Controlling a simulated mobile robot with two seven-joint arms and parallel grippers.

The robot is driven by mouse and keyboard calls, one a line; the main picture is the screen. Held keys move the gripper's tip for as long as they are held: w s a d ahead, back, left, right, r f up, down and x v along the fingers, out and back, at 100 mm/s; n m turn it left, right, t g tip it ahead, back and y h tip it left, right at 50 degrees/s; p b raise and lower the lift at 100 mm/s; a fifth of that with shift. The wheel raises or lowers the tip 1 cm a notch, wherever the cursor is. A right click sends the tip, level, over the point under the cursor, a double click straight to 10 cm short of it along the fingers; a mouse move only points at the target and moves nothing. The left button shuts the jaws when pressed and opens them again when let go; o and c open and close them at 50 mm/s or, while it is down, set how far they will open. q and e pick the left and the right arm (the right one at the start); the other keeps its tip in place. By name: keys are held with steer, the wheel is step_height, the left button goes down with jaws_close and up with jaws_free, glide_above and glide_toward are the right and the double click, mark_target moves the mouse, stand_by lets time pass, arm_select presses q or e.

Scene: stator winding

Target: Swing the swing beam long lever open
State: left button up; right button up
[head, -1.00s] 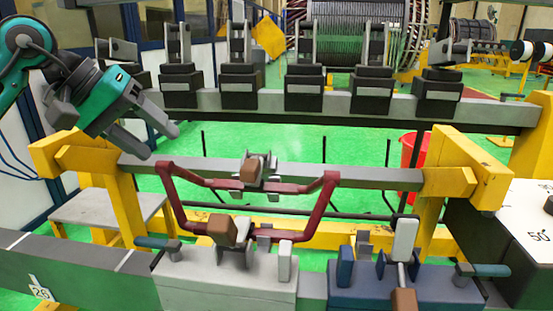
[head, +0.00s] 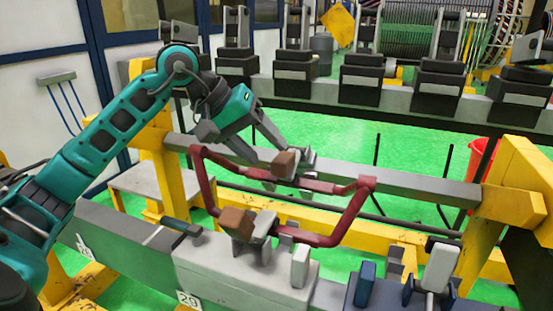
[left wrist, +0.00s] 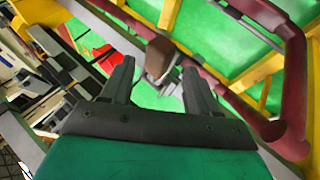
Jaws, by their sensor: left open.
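The grey swing beam (head: 425,188) runs across the middle of the head view. A clamp with a brown-tipped lever (head: 285,163) stands on it, above the dark red coil (head: 352,215). My left gripper (head: 268,160) reaches in from the left, beside this lever. In the left wrist view the brown tip (left wrist: 161,56) shows ahead, between the lines of my two open fingers (left wrist: 158,78). I cannot tell whether a finger touches it. A second brown-tipped lever (head: 237,222) is on the grey block below. My right gripper is not in view.
The red coil passes close under and beside my left gripper; it also shows in the left wrist view (left wrist: 294,80). A blue block (head: 372,292) with clamps is at lower right. Yellow posts (head: 168,170) support the beam. Several dark clamps line the rear rail (head: 395,98).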

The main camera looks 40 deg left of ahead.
mark_target(276, 160)
arm_select(q)
steer(key=shift+x, duration=2.35)
jaws_close()
